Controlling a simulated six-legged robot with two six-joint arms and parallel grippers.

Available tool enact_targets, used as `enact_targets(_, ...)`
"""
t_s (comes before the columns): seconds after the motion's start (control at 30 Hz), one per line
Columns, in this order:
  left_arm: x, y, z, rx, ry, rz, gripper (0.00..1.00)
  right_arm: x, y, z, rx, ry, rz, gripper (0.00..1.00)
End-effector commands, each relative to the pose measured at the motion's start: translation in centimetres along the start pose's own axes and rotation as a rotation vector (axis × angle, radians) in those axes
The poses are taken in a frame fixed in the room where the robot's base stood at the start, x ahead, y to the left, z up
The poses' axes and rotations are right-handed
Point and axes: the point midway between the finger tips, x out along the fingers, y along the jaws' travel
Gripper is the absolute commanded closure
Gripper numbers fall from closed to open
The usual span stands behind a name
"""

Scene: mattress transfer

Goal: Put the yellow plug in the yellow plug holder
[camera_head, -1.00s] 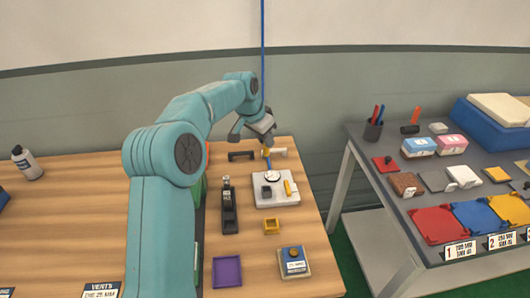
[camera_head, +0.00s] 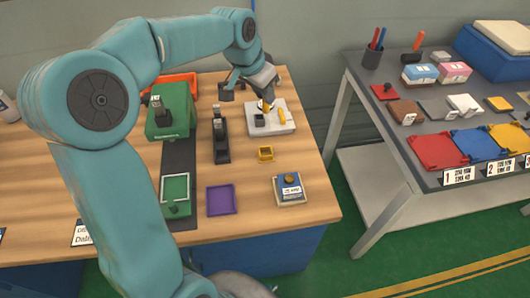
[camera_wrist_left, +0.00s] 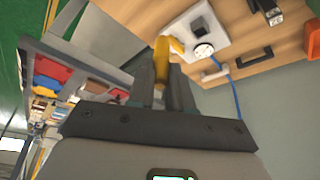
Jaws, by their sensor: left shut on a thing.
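My left gripper (camera_head: 263,92) is shut on the yellow plug and holds it over the white board (camera_head: 286,126) at the back right of the wooden table. The plug (camera_wrist_left: 162,62) shows as a yellow bar between the fingers in the left wrist view; in the head view only a small yellow part shows below the gripper. The yellow plug holder, which looks like a small open square box (camera_head: 265,154), stands on the table in front of the board, apart from the gripper. My right gripper is not in view.
The board carries a black block (camera_head: 259,121) and a yellow bar (camera_head: 281,115). A black stand (camera_head: 221,140) is left of it. A purple tray (camera_head: 221,200) and a blue-topped block (camera_head: 291,184) lie nearer. A grey table (camera_head: 370,105) stands right, across a gap.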

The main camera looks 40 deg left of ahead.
Motion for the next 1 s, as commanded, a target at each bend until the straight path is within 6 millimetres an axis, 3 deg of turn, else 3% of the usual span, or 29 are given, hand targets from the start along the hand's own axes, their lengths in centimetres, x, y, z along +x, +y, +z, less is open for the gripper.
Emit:
enact_targets(0.4, 10.9, 0.0, 4.6, -0.002, -0.006, 0.002, 1.0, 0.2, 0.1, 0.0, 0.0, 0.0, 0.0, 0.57)
enact_targets(0.83, 16.2, 0.0, 6.8, -0.002, -0.004, 0.0, 1.0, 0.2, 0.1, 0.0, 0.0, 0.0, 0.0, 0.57)
enact_targets(1.0, 17.0, -0.1, 7.1, -0.001, 0.0, 0.0, 1.0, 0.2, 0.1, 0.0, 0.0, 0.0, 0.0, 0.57)
